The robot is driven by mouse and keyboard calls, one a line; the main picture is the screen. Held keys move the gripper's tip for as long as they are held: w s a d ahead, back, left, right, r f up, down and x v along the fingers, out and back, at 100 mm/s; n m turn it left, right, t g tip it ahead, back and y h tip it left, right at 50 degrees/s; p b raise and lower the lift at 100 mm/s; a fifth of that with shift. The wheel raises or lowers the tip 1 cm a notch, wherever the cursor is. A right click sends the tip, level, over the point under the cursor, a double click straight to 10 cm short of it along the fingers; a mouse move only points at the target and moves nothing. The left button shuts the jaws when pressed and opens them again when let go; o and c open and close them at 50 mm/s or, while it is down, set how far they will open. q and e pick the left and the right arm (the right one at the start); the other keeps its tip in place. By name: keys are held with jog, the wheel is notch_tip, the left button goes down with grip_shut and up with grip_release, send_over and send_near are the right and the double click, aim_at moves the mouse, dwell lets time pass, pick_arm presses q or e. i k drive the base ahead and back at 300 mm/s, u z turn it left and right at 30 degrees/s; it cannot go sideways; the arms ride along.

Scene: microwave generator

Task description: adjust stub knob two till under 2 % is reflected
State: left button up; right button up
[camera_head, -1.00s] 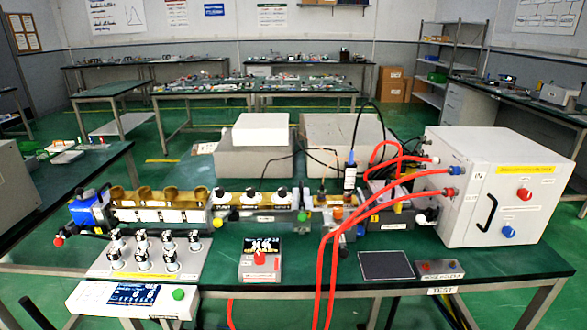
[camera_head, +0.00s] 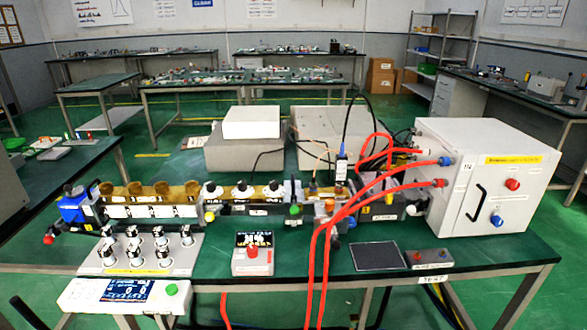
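Three dark-topped stub knobs with white collars stand in a row on the brass waveguide (camera_head: 175,190). They are the left knob (camera_head: 212,189), the middle knob (camera_head: 243,189) and the right knob (camera_head: 273,189). Their labels are too small to read, so I cannot confirm which is knob two; the middle one fits by position. A small meter (camera_head: 253,255) with a dark lit screen and red knob stands in front of them. Its large reading is blurred and not safely legible. Neither gripper shows in the head view, and nothing touches the knobs.
A panel of several dark knobs (camera_head: 140,255) and a display box (camera_head: 120,297) with a green button stand at front left. Red hoses (camera_head: 325,235) arch from the white cabinet (camera_head: 485,175) down over the bench's front edge. The dark square plate (camera_head: 380,257) lies flat.

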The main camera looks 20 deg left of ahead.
aim_at(241, 185)
jog(key=u, duration=1.3)
